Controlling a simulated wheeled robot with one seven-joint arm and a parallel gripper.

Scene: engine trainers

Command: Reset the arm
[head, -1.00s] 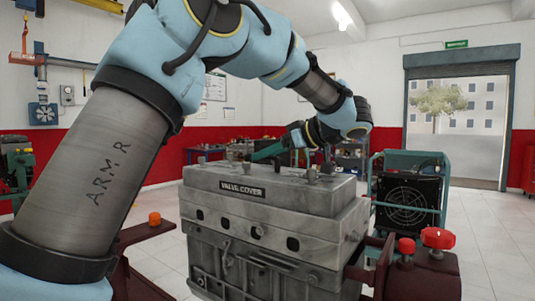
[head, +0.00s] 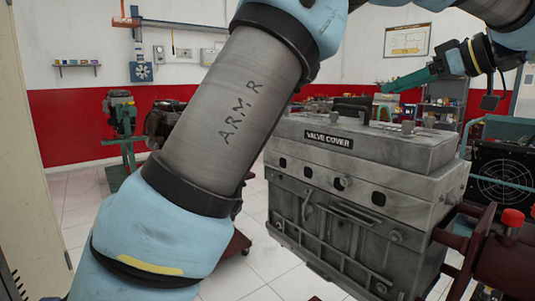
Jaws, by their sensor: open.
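My arm crosses the view from the lower left to the upper right, and the link marked "ARM R" hides part of the room behind. My gripper (head: 392,85) shows at the upper right as a green end piece pointing left, seen from the side. It is open, and I see nothing held in it. It appears above the top of the grey engine block labelled "VALVE COVER" (head: 365,180), apart from it. The distance between them in depth is hard to tell.
The engine block fills the right middle on a dark red stand (head: 490,255) with a red knob (head: 513,217). A green machine with a fan (head: 503,178) stands at the right edge. Another engine stand (head: 122,135) is at the left. Tiled floor (head: 75,215) lies open at the left.

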